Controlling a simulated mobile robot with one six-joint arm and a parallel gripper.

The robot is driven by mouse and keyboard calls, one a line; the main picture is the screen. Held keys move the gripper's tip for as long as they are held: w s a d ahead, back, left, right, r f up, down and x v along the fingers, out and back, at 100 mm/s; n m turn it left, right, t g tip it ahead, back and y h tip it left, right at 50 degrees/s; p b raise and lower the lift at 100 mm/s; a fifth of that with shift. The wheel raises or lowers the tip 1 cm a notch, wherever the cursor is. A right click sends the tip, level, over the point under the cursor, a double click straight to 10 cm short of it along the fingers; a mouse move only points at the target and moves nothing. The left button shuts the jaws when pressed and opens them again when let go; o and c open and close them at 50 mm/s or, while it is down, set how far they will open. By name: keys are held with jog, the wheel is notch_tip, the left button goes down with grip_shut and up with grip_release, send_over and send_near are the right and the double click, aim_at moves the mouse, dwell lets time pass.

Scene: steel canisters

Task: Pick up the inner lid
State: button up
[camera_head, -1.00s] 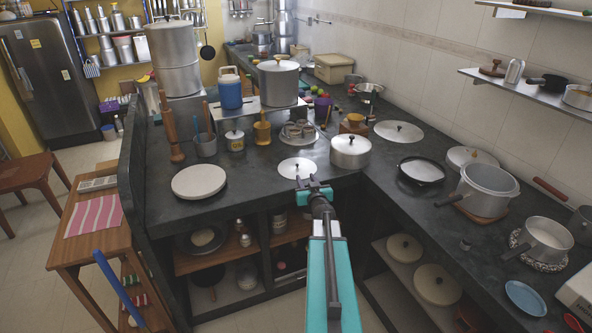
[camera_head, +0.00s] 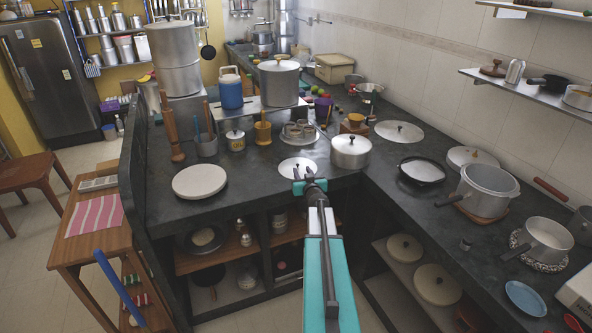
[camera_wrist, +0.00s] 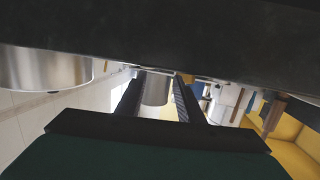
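A round, flat steel lid with a small knob (camera_head: 291,164) lies on the dark counter near its front edge. I take it to be the inner lid. My gripper (camera_head: 306,181) is at its near side and overlaps its lower right part in the head view. In the wrist view, which is upside down, the two dark fingers (camera_wrist: 157,88) stand apart with a gap between them. A steel cylinder (camera_wrist: 155,92) shows through the gap, seemingly beyond the fingers. I cannot tell whether the fingers touch the lid.
A round steel box with small bowls (camera_head: 298,131) stands behind the lid. A lidded steel pot (camera_head: 350,152) is close on the right. A white round board (camera_head: 199,181) lies left. The dark counter (camera_head: 250,185) is clear between board and lid.

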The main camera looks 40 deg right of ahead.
aim_at(298, 165)
dwell(0.3)
jog(key=shift+a+x, duration=0.2)
jog(key=shift+x, duration=2.5)
jog(key=shift+r, duration=0.1)
grip_shut()
